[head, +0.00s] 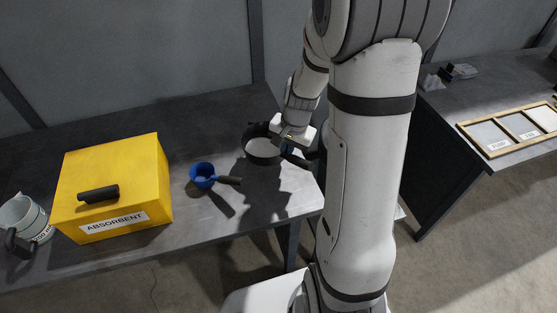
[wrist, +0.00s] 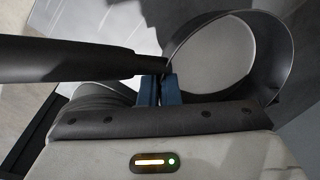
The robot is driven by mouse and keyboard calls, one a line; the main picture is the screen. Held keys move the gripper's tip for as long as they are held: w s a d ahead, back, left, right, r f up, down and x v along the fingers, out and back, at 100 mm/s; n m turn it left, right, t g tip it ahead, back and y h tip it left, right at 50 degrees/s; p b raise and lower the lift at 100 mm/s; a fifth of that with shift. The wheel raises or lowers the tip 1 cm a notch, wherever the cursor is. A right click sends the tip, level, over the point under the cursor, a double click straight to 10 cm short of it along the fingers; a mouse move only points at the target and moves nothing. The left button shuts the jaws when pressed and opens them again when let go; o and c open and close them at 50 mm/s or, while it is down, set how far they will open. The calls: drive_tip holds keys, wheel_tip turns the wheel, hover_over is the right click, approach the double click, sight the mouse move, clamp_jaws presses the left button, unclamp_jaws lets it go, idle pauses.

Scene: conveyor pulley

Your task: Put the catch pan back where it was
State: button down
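The catch pan (head: 262,158) is a round, dark-walled pan with a grey inside and a black handle, at the right end of the long table in the head view. In the wrist view the pan (wrist: 281,56) fills the upper right, and its handle (wrist: 75,60) runs off to the left. My gripper (wrist: 159,88) has its two blue fingers close together at the place where handle and pan meet, and looks shut on the pan there. The fingertips are partly hidden by the handle. In the head view my gripper (head: 290,138) is over the pan's right side. I cannot tell whether the pan touches the table.
A blue scoop (head: 202,175) lies left of the pan. A yellow box marked ABSORBENT (head: 112,185) and a grey-white jug (head: 27,215) stand farther left on the table (head: 195,112). A second table (head: 490,85) at right holds a wooden-framed tray (head: 487,124) with labelled sections.

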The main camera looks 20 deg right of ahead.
sight(283, 171)
drive_tip(key=shift+w+a+f, duration=0.1)
drive_tip(key=shift+f, duration=0.75)
drive_tip(key=shift+f+b, duration=0.3)
drive_tip(key=shift+f, duration=1.5)
drive_tip(key=c, duration=1.6)
unclamp_jaws()
drive_tip(key=shift+c, duration=0.2)
wheel_tip(283, 171, up, 11)
drive_tip(key=s+d+p, duration=0.1)
drive_tip(key=s+a+r+n, duration=0.2)
drive_tip(key=s+r+n, duration=0.2)
drive_tip(key=s, duration=0.3)
drive_tip(key=s+a+r+n+t+h, duration=0.1)
drive_tip(key=s+a+r+n, duration=0.2)
drive_tip(key=s+r, duration=0.3)
drive_tip(key=shift+s+a+r+n, duration=0.25)
drive_tip(key=shift+s+n, duration=0.55)
drive_tip(key=shift+s, duration=0.45)
